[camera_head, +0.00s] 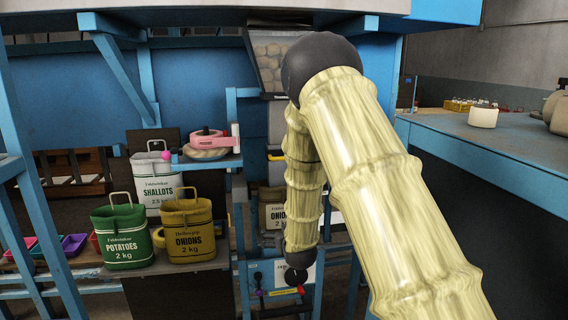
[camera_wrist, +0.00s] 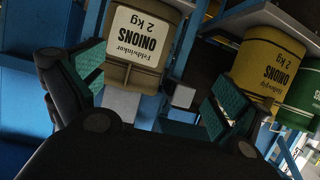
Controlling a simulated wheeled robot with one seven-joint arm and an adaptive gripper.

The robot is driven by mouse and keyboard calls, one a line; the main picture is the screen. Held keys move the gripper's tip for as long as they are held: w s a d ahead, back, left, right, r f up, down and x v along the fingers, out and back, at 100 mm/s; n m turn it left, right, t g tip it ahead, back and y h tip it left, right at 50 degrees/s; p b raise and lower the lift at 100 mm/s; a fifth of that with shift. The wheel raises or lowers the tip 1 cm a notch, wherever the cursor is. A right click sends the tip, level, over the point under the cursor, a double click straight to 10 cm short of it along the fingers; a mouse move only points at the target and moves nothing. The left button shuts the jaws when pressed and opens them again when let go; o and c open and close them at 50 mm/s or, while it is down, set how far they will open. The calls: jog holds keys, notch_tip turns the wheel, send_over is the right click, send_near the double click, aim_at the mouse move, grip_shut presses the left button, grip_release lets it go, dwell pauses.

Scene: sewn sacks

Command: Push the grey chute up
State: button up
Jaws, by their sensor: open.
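A grey chute (camera_head: 268,62) with round pale produce behind its front hangs at the top centre of the head view, partly hidden by my arm. A paler grey panel (camera_head: 277,125) shows below it. A tan onion sack (camera_head: 272,214) stands lower down, partly behind my arm; in the wrist view a tan onion sack (camera_wrist: 143,45) appears upside down beyond the fingers. My gripper (camera_wrist: 155,92) is open and empty, its two green-padded fingers apart. In the head view my gripper is low, well below the chute, and mostly hidden. I cannot make out the chute in the wrist view.
Potato (camera_head: 124,233), shallot (camera_head: 156,182) and onion (camera_head: 188,228) sacks stand on a shelf at left. A pink scale (camera_head: 209,143) sits on a small blue shelf above. Blue posts flank the chute. A bench (camera_head: 500,142) with a white pot (camera_head: 483,116) is at right.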

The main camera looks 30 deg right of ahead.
jog(key=w+d+r+t+h+b, duration=0.1)
jog(key=w+d+r+t, duration=0.15)
jog(key=r, duration=0.75)
jog(key=w+d+r+t+h, duration=0.1)
jog(key=w+d+r, duration=0.3)
jog(key=r, duration=0.6)
jog(key=p, duration=0.3)
send_over(282, 167)
jog(key=v, duration=0.4)
jog(key=shift+s+m, duration=0.2)
jog(key=shift+m, duration=0.2)
